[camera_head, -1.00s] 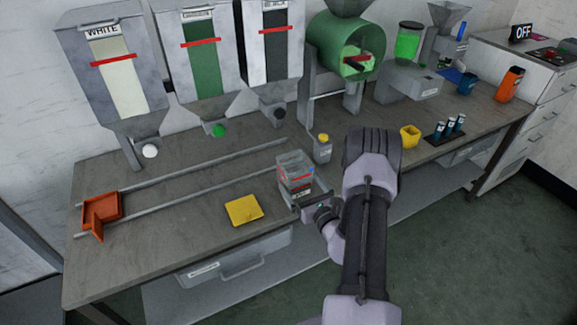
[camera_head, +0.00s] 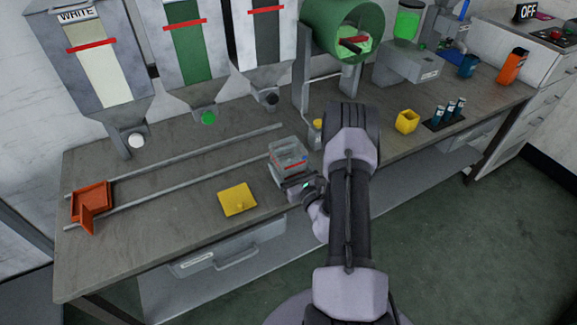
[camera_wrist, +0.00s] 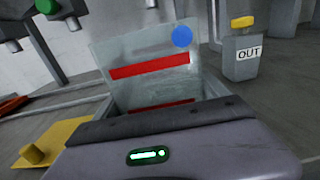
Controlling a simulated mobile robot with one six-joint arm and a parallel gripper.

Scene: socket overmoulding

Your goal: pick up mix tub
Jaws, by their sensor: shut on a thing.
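The mix tub (camera_head: 288,155) is a clear box with red lines and a blue dot. It is at the right end of the two rails on the bench. In the wrist view the tub (camera_wrist: 155,75) fills the middle, right in front of my gripper. My gripper (camera_head: 292,182) is at the tub's near side and is shut on it. The fingertips are hidden behind the gripper body in the wrist view. I cannot tell whether the tub's base is clear of the bench.
A yellow lid-like plate (camera_head: 237,200) lies left of the tub. An orange tray (camera_head: 91,201) sits at the rails' left end. A bottle marked OUT (camera_wrist: 242,55) stands close right of the tub. Hoppers (camera_head: 88,60) hang behind. A yellow cup (camera_head: 407,121) stands to the right.

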